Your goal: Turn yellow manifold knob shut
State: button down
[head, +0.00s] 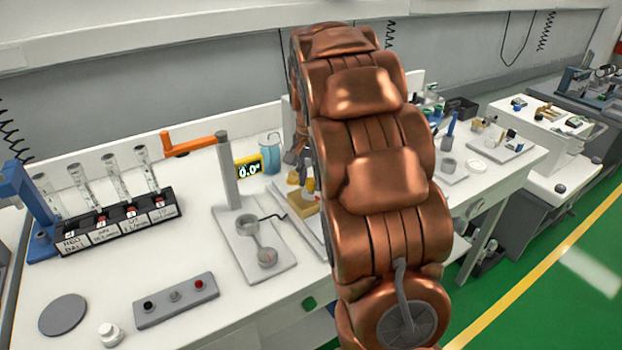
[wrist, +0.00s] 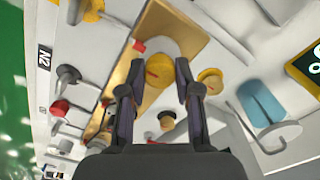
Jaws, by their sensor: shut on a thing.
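In the wrist view, my gripper (wrist: 160,74) has its two fingers on either side of a round yellow knob (wrist: 158,70) with a red mark on top. The gripper is shut on this knob, though the exact contact is partly hidden. The knob sits on a brass-coloured manifold block (wrist: 182,28). A second yellow knob (wrist: 210,79) stands apart, just right of the right finger. In the head view, my gripper (head: 296,160) is small and partly hidden behind my arm, above yellow parts (head: 303,203) on the bench.
In the wrist view, a red-tipped fitting (wrist: 138,46), several grey fittings and a blue cylinder (wrist: 262,102) stand close around.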

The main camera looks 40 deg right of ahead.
aim_at(312, 180)
jog(key=shift+m, duration=0.3)
dwell(0.4)
jog(key=c, duration=0.8)
grip_release()
jog(key=shift+r, duration=0.1)
notch_tip(312, 180, up, 12)
dwell(0.4)
